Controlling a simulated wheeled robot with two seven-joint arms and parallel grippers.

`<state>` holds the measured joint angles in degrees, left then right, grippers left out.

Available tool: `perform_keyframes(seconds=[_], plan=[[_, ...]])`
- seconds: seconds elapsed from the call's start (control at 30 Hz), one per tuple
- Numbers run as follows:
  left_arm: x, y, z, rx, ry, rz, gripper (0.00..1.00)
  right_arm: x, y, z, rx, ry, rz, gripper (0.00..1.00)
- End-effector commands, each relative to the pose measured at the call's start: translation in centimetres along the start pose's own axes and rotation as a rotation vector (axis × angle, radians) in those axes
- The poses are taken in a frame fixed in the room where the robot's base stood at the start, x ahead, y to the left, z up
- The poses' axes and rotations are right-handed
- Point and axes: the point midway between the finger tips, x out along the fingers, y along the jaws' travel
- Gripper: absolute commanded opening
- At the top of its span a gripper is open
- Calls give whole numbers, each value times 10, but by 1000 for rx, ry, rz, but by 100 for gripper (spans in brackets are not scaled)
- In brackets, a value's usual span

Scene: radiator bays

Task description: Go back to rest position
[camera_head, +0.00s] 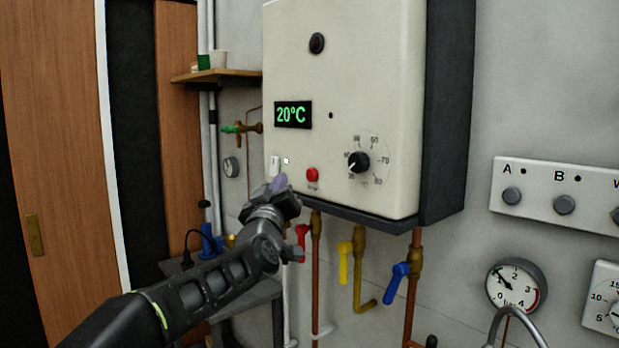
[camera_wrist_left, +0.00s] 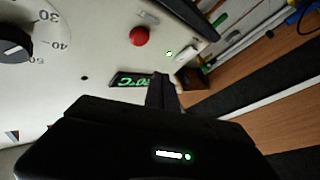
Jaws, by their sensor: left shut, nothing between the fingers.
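My left gripper (camera_head: 279,184) is in front of the lower left part of the white boiler (camera_head: 345,60), just below a small white switch (camera_head: 275,166) and left of the red button (camera_head: 312,174). It is shut and empty. In the left wrist view its dark body fills the bottom, with the shut fingers (camera_wrist_left: 161,92) in front of the green display. The head view shows the display (camera_head: 293,114) reading 20°C. The dial knob (camera_head: 358,162) is right of the gripper; it also shows in the left wrist view (camera_wrist_left: 14,44). My right gripper is not in view.
Below the boiler are pipes with red (camera_head: 301,236), yellow (camera_head: 344,262) and blue (camera_head: 397,283) valve handles. A wooden shelf (camera_head: 222,76) is at the left. A panel marked A and B (camera_head: 540,190) and a pressure gauge (camera_head: 515,285) are on the right wall.

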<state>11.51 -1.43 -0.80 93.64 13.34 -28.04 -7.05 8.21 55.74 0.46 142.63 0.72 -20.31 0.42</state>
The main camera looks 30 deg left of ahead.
Motion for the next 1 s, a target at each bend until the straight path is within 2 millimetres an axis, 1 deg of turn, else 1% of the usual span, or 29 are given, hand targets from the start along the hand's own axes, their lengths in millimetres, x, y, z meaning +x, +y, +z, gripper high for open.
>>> perform_keyframes(seconds=[0.43,0.57,0.67,0.77,0.8,0.87,0.9,0.97,1.0], plan=[[0,0,0,0,0,0,0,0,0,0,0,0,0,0],[0,0,0,-5,-1,0,0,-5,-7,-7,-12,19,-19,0],[-6,1,31,-4,-65,9,0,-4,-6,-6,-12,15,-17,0],[-14,0,80,6,-157,14,0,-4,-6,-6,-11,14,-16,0],[-18,-1,106,11,-202,15,0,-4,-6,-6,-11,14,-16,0],[-28,-3,148,20,-277,17,0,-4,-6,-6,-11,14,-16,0],[-36,-4,178,27,-332,19,0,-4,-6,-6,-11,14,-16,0],[-52,-6,226,36,-419,22,0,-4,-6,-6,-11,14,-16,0],[-65,-8,257,42,-479,23,0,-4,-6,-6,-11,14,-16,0]])
